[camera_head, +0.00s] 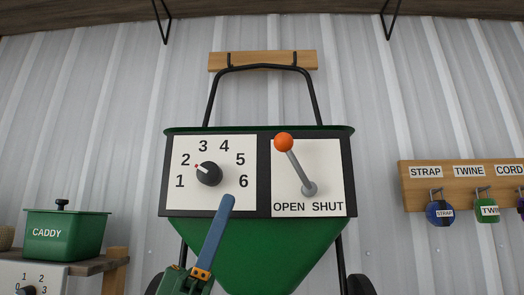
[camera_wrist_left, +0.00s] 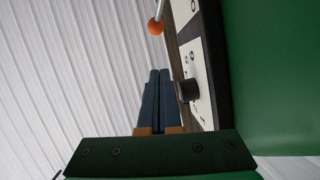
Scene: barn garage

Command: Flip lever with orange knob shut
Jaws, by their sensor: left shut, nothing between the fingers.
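The lever's orange knob (camera_head: 284,142) sits at the top of a grey rod (camera_head: 298,170) that leans left, toward the OPEN side of its white plate (camera_head: 330,165). The rod's pivot (camera_head: 309,189) is low on the plate, above the words OPEN SHUT. My left gripper (camera_head: 228,200) is shut and empty, in front of the dial plate, below and left of the knob. In the left wrist view its blue fingers (camera_wrist_left: 159,75) are together, and the orange knob (camera_wrist_left: 155,27) shows beyond their tips, apart from them. My right gripper is not in view.
A black dial (camera_head: 209,173) numbered 1 to 6 is left of the lever on the green spreader (camera_head: 265,240). A green caddy (camera_head: 65,236) stands at the left. A wooden rack (camera_head: 408,185) with hanging spools is at the right. Space before the lever looks clear.

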